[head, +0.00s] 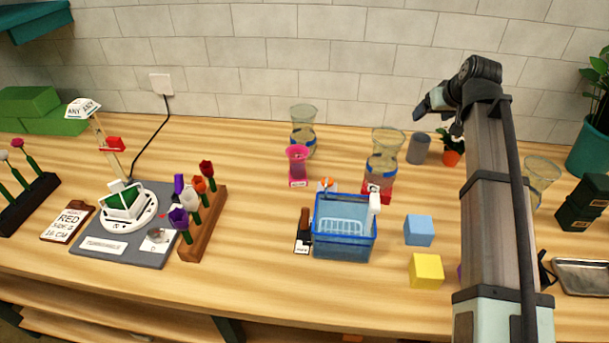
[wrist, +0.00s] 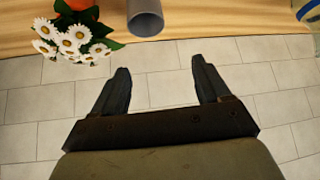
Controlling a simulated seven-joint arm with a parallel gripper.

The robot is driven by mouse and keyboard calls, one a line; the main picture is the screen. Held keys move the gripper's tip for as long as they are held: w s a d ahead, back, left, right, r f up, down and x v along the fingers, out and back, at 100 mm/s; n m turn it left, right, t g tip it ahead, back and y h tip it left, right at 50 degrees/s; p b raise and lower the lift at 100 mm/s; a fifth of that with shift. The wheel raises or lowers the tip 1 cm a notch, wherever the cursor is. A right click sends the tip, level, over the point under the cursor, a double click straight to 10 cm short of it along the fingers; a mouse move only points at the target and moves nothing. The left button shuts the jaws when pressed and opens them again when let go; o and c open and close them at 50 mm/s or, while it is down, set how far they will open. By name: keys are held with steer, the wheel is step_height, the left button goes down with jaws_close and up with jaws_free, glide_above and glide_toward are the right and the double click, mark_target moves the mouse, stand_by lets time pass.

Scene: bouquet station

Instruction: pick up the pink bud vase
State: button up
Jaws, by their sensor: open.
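The pink bud vase (head: 298,165) stands upright on the wooden table in the head view, left of the middle and in front of a tall glass vase. It is not in the wrist view. My gripper (head: 424,108) is raised near the tiled back wall, well to the right of the pink vase and apart from it. In the wrist view my gripper (wrist: 160,66) is open, with nothing between its fingers.
Glass vases (head: 303,128) (head: 383,158) stand behind and right of the pink vase. A blue basket (head: 344,250) stands in front. A grey cylinder (head: 419,147) and potted daisies (wrist: 75,38) are near my gripper. A tulip rack (head: 206,228) is left.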

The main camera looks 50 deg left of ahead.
steer(key=s+a+n+g, duration=0.1)
steer(key=s+a, duration=0.3)
steer(key=s, duration=0.3)
steer(key=s+a+n+g, duration=0.1)
steer(key=s+a, duration=0.4)
steer(key=s, duration=0.2)
steer(key=n+g+h, duration=0.1)
steer(key=n+h, duration=0.1)
steer(key=n, duration=0.1)
glide_toward(296, 163)
steer(key=shift+w+a+r+x, duration=0.1)
steer(key=shift+w+a+x, duration=0.15)
steer(key=shift+x, duration=1.95)
steer(key=shift+w+a+r+x, duration=0.1)
steer(key=shift+w+x, duration=0.15)
steer(key=shift+x, duration=1.9)
steer(key=shift+w+a+r+x, duration=0.1)
steer(key=shift+w+a+x, duration=0.1)
steer(key=shift+x, duration=2)
steer(key=shift+c, duration=0.4)
steer(key=c, duration=1.2)
